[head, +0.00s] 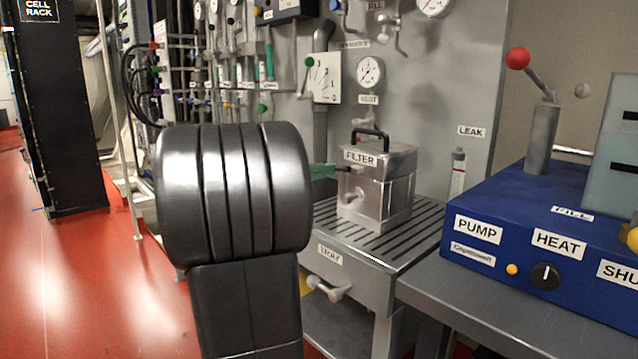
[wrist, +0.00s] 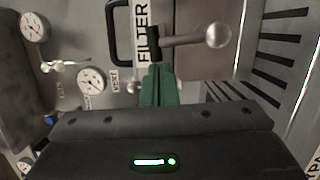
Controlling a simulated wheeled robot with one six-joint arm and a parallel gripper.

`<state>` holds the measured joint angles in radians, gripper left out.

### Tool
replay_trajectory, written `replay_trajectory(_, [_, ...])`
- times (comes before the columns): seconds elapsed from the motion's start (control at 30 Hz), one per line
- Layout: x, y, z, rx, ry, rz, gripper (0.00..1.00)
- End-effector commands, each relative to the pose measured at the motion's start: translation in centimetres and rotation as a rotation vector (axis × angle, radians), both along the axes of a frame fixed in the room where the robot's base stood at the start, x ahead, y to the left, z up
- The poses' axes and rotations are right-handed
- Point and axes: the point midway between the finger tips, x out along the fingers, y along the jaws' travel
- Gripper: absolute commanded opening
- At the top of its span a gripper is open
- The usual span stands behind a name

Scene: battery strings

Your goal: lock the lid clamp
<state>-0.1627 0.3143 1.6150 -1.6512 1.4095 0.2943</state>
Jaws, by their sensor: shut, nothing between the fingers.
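The metal filter box (head: 392,190) stands on the slatted tray, its lid on, with a black handle on top and a FILTER label on the front. The lid clamp shows as a short lever with a ball knob (head: 357,195) on the box front, hanging downward from below the label. In the wrist view the lever (wrist: 190,40) runs right from beside the label to its round knob. My gripper (head: 334,171) has green fingers, shut and empty, pointing at the box front beside the clamp's upper end. The fingertips also show in the wrist view (wrist: 158,70); I cannot tell if they touch the clamp.
The slatted tray (head: 400,243) has a tap handle (head: 328,289) below its front. A blue pump and heat unit (head: 520,225) with a red-knobbed lever stands at right. Gauges, valves and pipes cover the panel behind. The red floor is clear at left.

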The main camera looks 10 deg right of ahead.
Motion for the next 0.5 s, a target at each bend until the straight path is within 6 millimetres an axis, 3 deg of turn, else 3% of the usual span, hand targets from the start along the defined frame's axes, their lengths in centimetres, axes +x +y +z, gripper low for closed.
replay_trajectory(0.5, [-0.57, -0.4, 0.43, 0.059, -0.088, -0.002, 0.0])
